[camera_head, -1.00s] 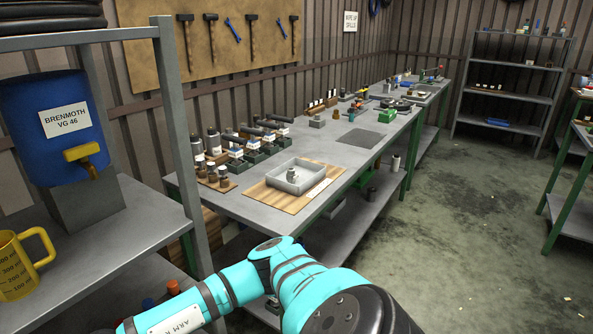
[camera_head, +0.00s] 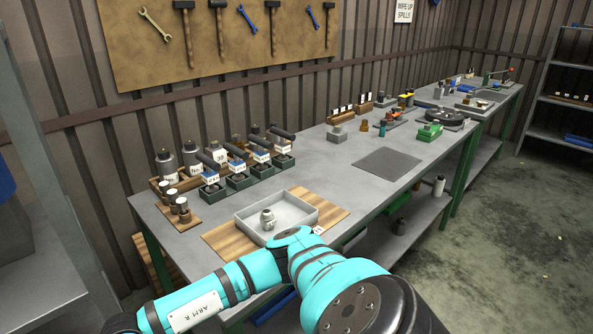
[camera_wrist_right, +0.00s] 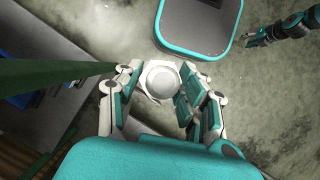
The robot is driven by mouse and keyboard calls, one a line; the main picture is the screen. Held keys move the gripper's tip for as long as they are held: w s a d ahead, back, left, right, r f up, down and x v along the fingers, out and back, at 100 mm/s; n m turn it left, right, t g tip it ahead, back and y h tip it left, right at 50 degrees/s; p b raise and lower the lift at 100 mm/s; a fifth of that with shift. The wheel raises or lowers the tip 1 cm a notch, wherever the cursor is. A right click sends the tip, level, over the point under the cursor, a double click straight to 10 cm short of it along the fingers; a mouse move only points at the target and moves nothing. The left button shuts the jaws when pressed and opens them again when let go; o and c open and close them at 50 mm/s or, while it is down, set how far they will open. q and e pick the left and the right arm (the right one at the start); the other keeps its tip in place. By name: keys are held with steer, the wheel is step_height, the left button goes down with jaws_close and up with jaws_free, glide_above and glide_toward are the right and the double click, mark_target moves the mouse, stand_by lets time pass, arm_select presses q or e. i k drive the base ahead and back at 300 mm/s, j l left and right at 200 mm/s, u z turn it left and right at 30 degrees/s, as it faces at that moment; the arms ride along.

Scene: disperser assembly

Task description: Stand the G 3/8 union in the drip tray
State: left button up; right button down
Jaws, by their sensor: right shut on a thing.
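The drip tray (camera_head: 246,229) is a shallow light-grey box on a wooden board on the bench. In the right wrist view my right gripper (camera_wrist_right: 165,85) is shut on a pale, round-ended part (camera_wrist_right: 161,78), seen end on, over the floor beside the bench. Its lower part is hidden. In the head view my right arm crosses in front of the bench and its gripper is out of sight. A dark jointed piece at the upper right of the wrist view may be my left gripper (camera_wrist_right: 285,29).
The wooden board (camera_head: 330,214) shows around the tray. Green-based units (camera_head: 238,178) and bottles (camera_head: 192,157) stand behind it, with a small rack of jars (camera_head: 180,208) to the left. A grey mat (camera_head: 388,161) lies on clear bench to the right.

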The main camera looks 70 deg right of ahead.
mark_target(294, 212)
steer(key=k+l, duration=0.1)
steer(key=l, duration=0.3)
steer(key=k+l+u, duration=0.1)
steer(key=l, duration=0.25)
steer(key=k+l, duration=0.1)
steer(key=l, duration=0.3)
steer(key=k+l+u, duration=0.1)
steer(key=l, duration=0.25)
steer(key=k+l, duration=0.1)
steer(key=l, duration=0.25)
steer(key=k+l+u, duration=0.1)
steer(key=l, duration=0.3)
